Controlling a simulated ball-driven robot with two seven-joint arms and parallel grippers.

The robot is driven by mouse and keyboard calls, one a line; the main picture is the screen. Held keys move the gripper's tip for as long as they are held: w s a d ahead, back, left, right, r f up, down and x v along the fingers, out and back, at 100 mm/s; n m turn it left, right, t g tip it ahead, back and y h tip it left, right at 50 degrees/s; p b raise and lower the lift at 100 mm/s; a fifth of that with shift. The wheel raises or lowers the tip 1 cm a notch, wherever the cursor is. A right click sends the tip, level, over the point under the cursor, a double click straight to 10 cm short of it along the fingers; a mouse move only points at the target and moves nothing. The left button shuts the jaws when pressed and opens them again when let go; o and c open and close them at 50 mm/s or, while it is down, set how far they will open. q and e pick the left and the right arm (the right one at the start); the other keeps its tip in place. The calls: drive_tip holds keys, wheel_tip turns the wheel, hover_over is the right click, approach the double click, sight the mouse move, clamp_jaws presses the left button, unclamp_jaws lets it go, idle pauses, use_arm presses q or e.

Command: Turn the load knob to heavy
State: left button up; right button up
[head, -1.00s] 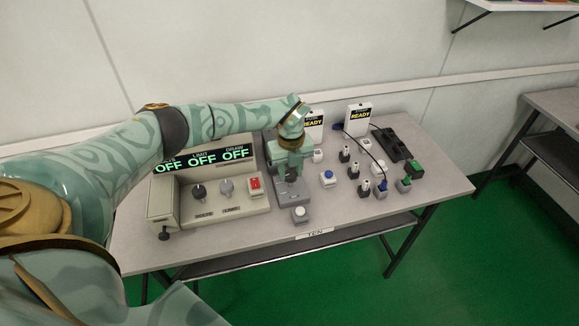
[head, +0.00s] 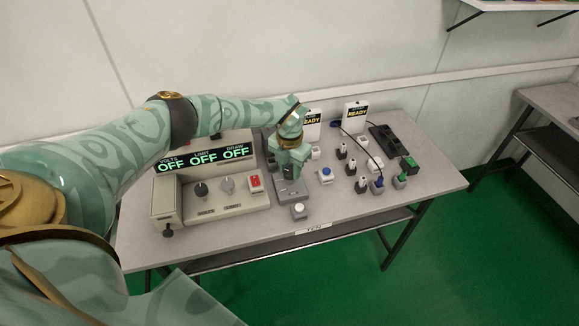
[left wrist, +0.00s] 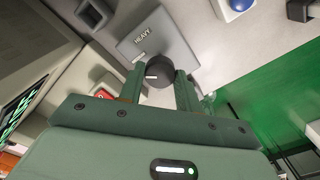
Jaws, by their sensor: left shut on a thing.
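The load knob (left wrist: 160,66) is a dark round knob with a white pointer line, on a grey box (left wrist: 152,38) with the word HEAVY printed on its face. The pointer line looks roughly level in the left wrist view and does not aim straight at the word. My left gripper (left wrist: 160,80) is shut on the knob, one finger on each side. In the head view my left gripper (head: 289,172) is over the grey box (head: 291,192) and hides the knob. My right gripper is in neither view.
A beige power supply (head: 215,205) with displays reading OFF stands just left of the grey box. A white-button box (head: 299,210) is in front, a blue-button box (head: 326,176) to the right. Several plugs and a black socket strip (head: 392,143) lie further right.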

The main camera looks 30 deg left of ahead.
sight(290, 171)
use_arm(q)
drive_tip(key=m, duration=0.4)
drive_tip(key=shift+m, duration=0.3)
drive_tip(key=m, duration=0.5)
drive_tip(key=shift+m, duration=0.4)
drive_tip(key=o, duration=1)
wheel_tip(290, 171, up, 16)
drive_tip(key=p, duration=0.4)
drive_tip(key=shift+r, duration=0.15)
